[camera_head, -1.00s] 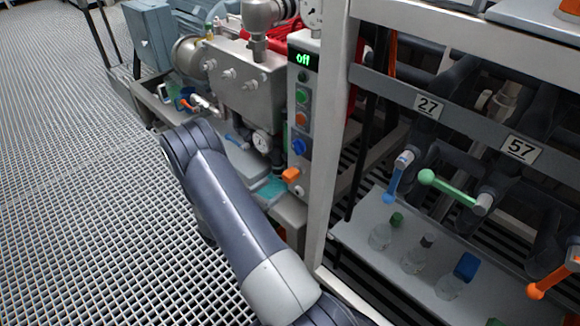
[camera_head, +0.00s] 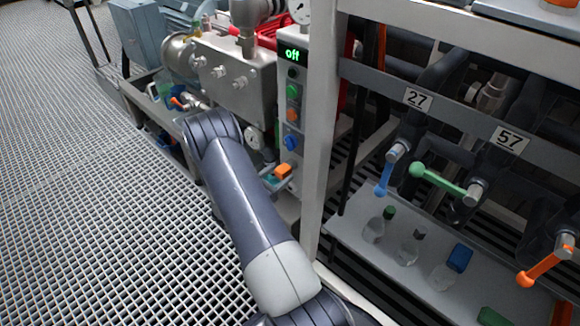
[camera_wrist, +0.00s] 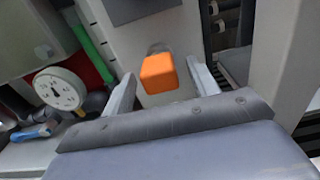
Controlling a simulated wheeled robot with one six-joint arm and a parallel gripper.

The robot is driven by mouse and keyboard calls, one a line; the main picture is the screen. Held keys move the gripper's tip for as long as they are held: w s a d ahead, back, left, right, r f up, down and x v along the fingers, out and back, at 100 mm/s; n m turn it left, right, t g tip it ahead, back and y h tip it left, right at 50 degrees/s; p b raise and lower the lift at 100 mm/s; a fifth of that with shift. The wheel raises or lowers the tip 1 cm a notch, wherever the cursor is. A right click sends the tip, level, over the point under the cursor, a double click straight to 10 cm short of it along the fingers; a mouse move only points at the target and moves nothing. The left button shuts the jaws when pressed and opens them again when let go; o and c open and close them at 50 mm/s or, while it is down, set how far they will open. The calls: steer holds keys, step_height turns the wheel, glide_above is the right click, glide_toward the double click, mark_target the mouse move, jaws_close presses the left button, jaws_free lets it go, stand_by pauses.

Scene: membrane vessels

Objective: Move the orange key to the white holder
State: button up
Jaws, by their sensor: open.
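The orange key (camera_head: 283,170) sticks out low on the front of the grey control panel, under its column of buttons. In the wrist view the orange key (camera_wrist: 159,73) is between the two fingers of my gripper (camera_wrist: 163,84). The fingers are apart, with a visible gap on both sides of the key. In the head view my gripper is mostly hidden behind my arm, with only a finger part showing beside the key. I cannot clearly make out a white holder in either view now.
The panel (camera_head: 292,105) shows "Off" above several buttons and a blue knob (camera_head: 291,143). A pale frame post (camera_head: 322,130) stands just right of it. A round gauge (camera_wrist: 60,89) is left of my gripper. Valves and bottles (camera_head: 411,247) are on the right rack.

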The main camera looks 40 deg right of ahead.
mark_target(278, 176)
steer(key=shift+w+d, duration=0.1)
steer(key=shift+d, duration=1.05)
steer(key=shift+b, duration=0.65)
jaws_close()
stand_by(0.7)
steer(key=shift+a, duration=0.2)
steer(key=shift+s+a+b, duration=0.15)
steer(key=shift+a+b, duration=0.05)
steer(key=shift+a, duration=1.25)
steer(key=shift+s+a+b, duration=0.1)
steer(key=shift+a+b, duration=0.05)
steer(key=shift+a, duration=1.25)
